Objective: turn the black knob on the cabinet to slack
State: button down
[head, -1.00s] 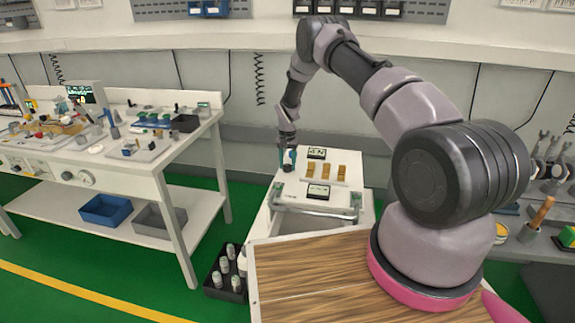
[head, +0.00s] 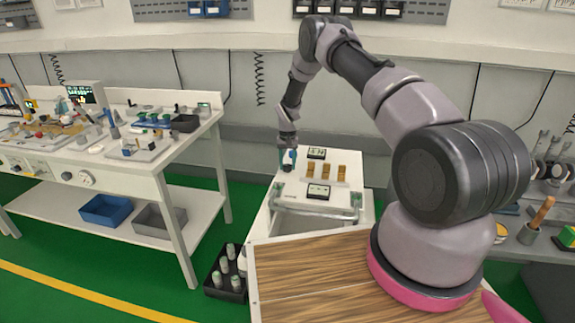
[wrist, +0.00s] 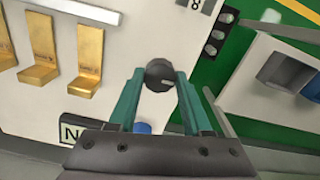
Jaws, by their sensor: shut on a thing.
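The black knob (wrist: 157,68) is round, with a pale mark on its face pointing toward the right of the wrist view. It sits on the white top of the cabinet (head: 285,216). My gripper (wrist: 160,76) has its two teal fingers on either side of the knob and is shut on it. In the head view my gripper (head: 287,161) is over the left side of the cabinet top, and the knob is too small and covered there to read. No scale marks around the knob are readable.
Brass brackets (wrist: 91,60) and small display panels (head: 318,191) stand close beside the knob. A blue round part (wrist: 142,128) shows between my fingers' bases. A dark tray of bottles (head: 226,283) is on the floor left of the cabinet. A white workbench (head: 150,180) stands further left.

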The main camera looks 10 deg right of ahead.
aim_at(288, 166)
jog(key=shift+c, duration=1.7)
grip_release()
notch_tip(288, 166, up, 11)
